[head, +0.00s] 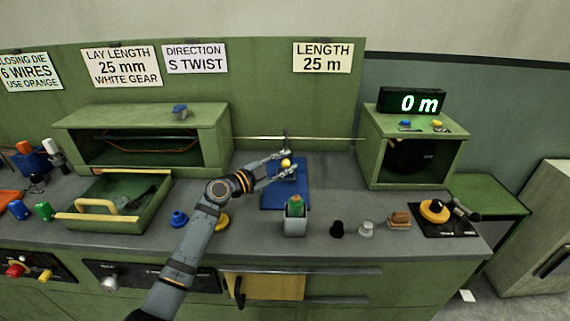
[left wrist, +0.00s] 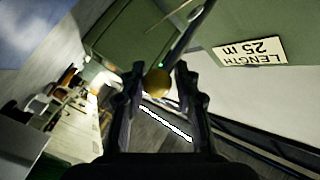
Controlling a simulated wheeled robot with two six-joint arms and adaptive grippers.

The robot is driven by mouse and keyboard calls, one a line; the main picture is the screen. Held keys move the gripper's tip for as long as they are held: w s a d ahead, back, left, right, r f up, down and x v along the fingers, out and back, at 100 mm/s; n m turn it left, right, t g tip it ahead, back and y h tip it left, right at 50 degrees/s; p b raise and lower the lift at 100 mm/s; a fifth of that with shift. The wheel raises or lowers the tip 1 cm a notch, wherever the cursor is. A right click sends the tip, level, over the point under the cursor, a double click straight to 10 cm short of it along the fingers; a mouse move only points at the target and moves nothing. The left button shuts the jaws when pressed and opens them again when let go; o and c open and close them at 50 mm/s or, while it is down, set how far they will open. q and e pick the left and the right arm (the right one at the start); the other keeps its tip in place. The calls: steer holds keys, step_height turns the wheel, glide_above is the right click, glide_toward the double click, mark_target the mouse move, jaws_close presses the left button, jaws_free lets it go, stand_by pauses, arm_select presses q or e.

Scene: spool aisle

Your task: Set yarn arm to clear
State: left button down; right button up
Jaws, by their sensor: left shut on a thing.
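The yarn arm shows as a thin dark post with a yellow ball knob (head: 286,163), standing at the back of the blue mat (head: 272,201) near a thin horizontal rod (head: 325,138). My left gripper (head: 284,164) reaches in from the left and is shut on the yellow knob. In the left wrist view the knob (left wrist: 157,82) sits between the two fingertips of my left gripper (left wrist: 158,80). The fingers hide part of the post. I cannot read any clear mark. My right gripper is not in view.
A green tray (head: 78,221) lies left. A green housing (head: 372,165) under a display (head: 411,101) reading 0 m stands right. Small black, grey and brown pieces line the front edge.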

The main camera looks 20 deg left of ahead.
arm_select(q)
steer(key=shift+d+f, duration=0.1)
steer(key=shift+f, duration=0.2)
steer(key=d+n+y+p, duration=0.1)
steer(key=w+d+n+t+y+p, duration=0.1)
steer(key=d, duration=0.1)
steer(key=d+n+y+p, duration=0.1)
steer(key=y, duration=0.1)
steer(key=shift+w+d+f+t, duration=0.25)
steer(key=shift+w+t, duration=0.1)
steer(key=shift+t, duration=0.05)
steer(key=c, duration=1.3)
jaws_free()
steer(key=shift+o, duration=1.2)
steer(key=shift+d+r, duration=0.1)
steer(key=shift+r, duration=0.05)
